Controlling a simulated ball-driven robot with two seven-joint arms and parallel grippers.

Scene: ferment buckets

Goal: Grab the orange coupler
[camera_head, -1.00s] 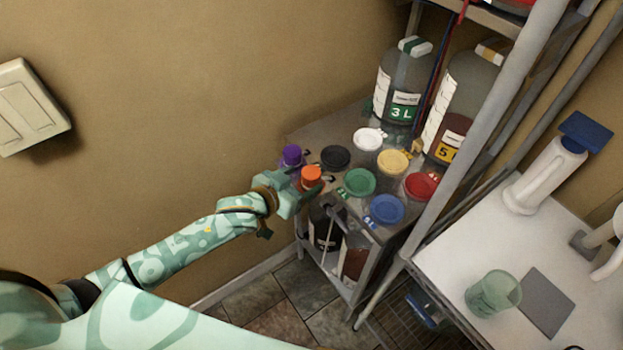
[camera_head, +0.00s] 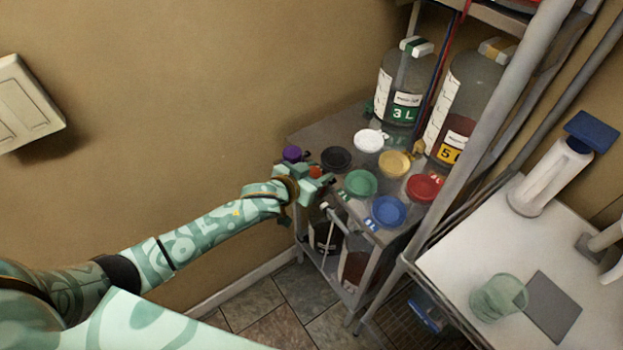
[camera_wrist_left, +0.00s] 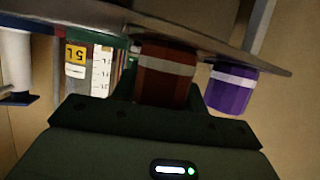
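The orange coupler (camera_head: 315,172) is at the left front part of the grey table, mostly hidden by my left gripper (camera_head: 316,180). In the left wrist view the coupler (camera_wrist_left: 165,78) looks dark red-brown in shadow, with a grey band. Dark finger parts show close on both sides of it. I cannot tell whether they touch it or whether the gripper is shut. A purple coupler (camera_head: 292,153) stands just behind and left of it; it also shows in the left wrist view (camera_wrist_left: 232,90), apart from the gripper. My right gripper is not in view.
Black (camera_head: 336,157), green (camera_head: 360,184), white (camera_head: 368,140), yellow (camera_head: 394,163), red (camera_head: 424,187) and blue (camera_head: 388,210) lids crowd the table right of the gripper. Two large bottles stand behind. A metal rack post (camera_head: 467,150) rises at right. The wall is at left.

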